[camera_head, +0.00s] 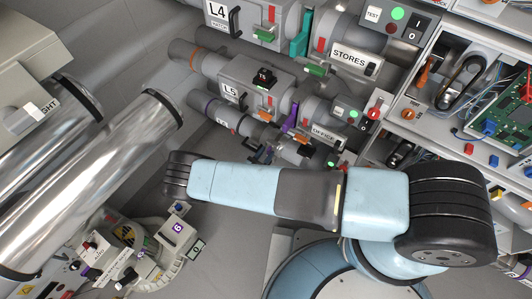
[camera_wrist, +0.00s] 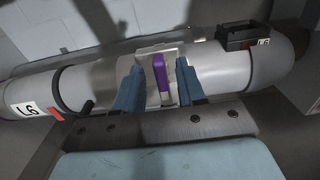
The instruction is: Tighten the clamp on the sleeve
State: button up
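In the wrist view, a pale grey tube (camera_wrist: 95,80) labelled L6 crosses the picture. A light metal sleeve or band (camera_wrist: 148,90) sits around its middle, with an upright purple clamp lever (camera_wrist: 161,78) on it. My gripper (camera_wrist: 160,84) has its two blue fingers apart, one on each side of the lever. Gaps show between the lever and both fingers, so they do not grip it. The lever's lower end is close to the gripper's grey palm. In the head view, a purple part (camera_head: 291,118) shows among the tubes beyond my arm; my gripper is not clearly visible there.
A black box (camera_wrist: 250,35) labelled L6 stands on the tube at the right, and a red tab (camera_wrist: 54,114) is at the left. In the head view, large shiny pipes (camera_head: 90,180) lie left, and an open electronics cabinet (camera_head: 465,75) stands right. Neighbouring tubes crowd close together.

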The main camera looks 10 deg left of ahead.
jog(key=shift+w+d, duration=0.2)
jog(key=shift+w, duration=0.25)
jog(key=c, duration=0.7)
jog(key=shift+w+a, duration=0.1)
jog(key=shift+a, duration=0.05)
grip_shut()
